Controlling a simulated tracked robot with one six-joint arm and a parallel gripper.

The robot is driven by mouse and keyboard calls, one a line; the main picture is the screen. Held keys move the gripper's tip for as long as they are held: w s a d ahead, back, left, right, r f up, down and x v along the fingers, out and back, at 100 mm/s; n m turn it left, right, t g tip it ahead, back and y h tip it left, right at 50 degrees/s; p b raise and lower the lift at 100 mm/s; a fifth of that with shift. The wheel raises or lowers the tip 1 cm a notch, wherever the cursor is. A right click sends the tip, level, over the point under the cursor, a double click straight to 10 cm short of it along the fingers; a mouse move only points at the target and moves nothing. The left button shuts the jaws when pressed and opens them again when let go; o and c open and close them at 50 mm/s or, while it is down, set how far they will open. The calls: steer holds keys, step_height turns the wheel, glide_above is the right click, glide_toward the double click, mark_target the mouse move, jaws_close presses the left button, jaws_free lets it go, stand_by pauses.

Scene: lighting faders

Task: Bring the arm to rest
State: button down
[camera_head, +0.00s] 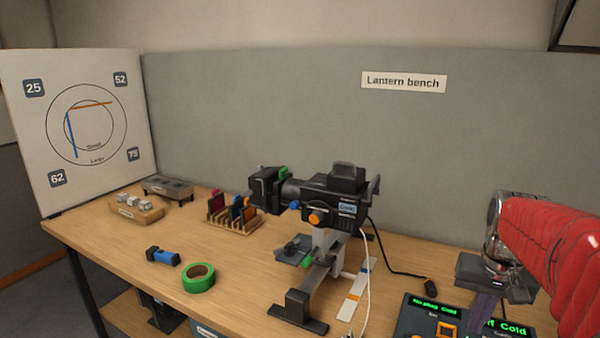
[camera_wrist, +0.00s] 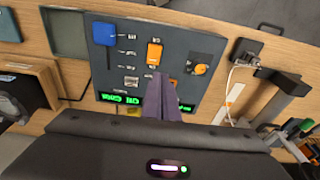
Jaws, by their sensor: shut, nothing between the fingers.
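My arm (camera_head: 550,240) comes in from the right in its red sleeve. My gripper (camera_head: 485,312) hangs at the lower right, over the dark control panel (camera_head: 420,314). Its purple fingers are together and empty. In the wrist view my gripper (camera_wrist: 160,100) points at the control panel (camera_wrist: 190,50), its fingertips close to an orange fader cap (camera_wrist: 154,54) in the picture. I cannot tell whether they touch. The panel also carries an orange knob (camera_wrist: 199,69), a blue piece (camera_wrist: 104,33) and green lit displays (camera_wrist: 122,98). The fingers hide part of the panel.
A black lantern (camera_head: 335,192) on a stand fills the middle of the wooden bench (camera_head: 240,270). Green tape (camera_head: 199,278), a blue torch (camera_head: 163,257) and a rack of colour filters (camera_head: 232,220) lie left. A white target board (camera_head: 85,180) stands far left, a grey wall (camera_head: 260,120) behind.

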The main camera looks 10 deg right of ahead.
steer(key=s+a+n+t, duration=0.2)
steer(key=s+a, duration=0.3)
steer(key=a, duration=0.7)
steer(key=s+a+n+t, duration=0.2)
steer(key=s+a+n, duration=0.2)
steer(key=a, duration=0.8)
steer(key=shift+s+a+y, duration=0.15)
steer(key=shift+s+y, duration=0.25)
